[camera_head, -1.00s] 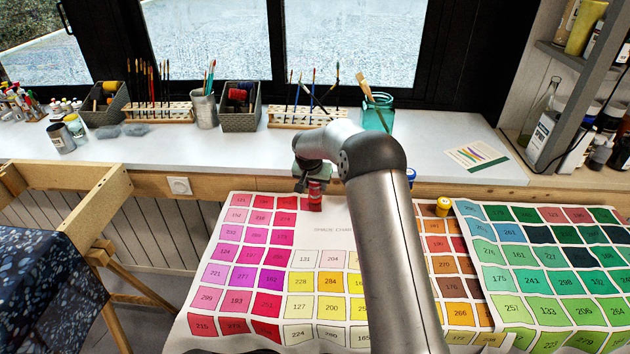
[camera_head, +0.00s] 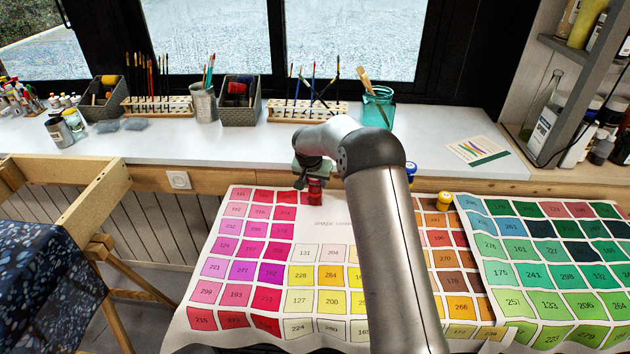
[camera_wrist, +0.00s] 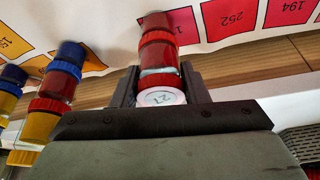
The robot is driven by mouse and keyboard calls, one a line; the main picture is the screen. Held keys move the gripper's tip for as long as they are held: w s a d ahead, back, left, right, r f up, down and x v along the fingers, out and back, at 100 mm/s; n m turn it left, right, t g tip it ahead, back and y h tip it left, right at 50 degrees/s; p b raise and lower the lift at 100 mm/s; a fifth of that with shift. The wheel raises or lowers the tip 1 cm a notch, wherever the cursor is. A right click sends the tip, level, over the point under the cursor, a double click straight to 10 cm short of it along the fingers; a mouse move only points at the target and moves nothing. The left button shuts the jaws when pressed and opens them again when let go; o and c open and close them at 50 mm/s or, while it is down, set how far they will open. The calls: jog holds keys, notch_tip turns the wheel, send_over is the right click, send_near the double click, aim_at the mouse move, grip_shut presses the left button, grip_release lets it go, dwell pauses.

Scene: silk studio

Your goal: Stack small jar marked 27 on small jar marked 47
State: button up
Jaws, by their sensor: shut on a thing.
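The small jar marked 27 (camera_wrist: 162,97) shows in the wrist view with a white label on its red cap and a red body. My gripper (camera_wrist: 161,86) is shut on it, one finger at each side. A second red-capped jar with red contents (camera_wrist: 157,38) is directly in line beneath it. The two look stacked, but I cannot tell whether they touch. The lower jar's number is hidden, so I cannot confirm it is 47. In the head view, my gripper (camera_head: 312,176) and the red jars (camera_head: 314,190) are at the far edge of the shade chart.
The shade chart (camera_head: 325,238) covers the front table. In the wrist view, a blue-capped red jar (camera_wrist: 62,78) and a yellow jar (camera_wrist: 40,124) stand to the left. A yellow-capped jar (camera_head: 443,202) is right of my arm. The windowsill (camera_head: 255,148) lies behind.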

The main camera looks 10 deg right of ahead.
jog(key=o, duration=1.1)
jog(key=b+v, duration=0.2)
jog(key=v, duration=1.4)
jog(key=s+r+n, duration=0.2)
jog(key=s+r, duration=0.1)
jog(key=s, duration=0.8)
jog(key=s+f+n+g, duration=0.1)
jog(key=s+f, duration=0.1)
jog(key=s, duration=0.9)
jog(key=s+d+f+n+g+y, duration=0.1)
jog(key=s+f, duration=0.1)
jog(key=s, duration=0.9)
jog(key=s+f+n+g+y, duration=0.1)
jog(key=s+f, duration=0.1)
jog(key=s, duration=0.9)
jog(key=shift+d+f+n+g, duration=0.3)
jog(key=shift+d+f, duration=0.05)
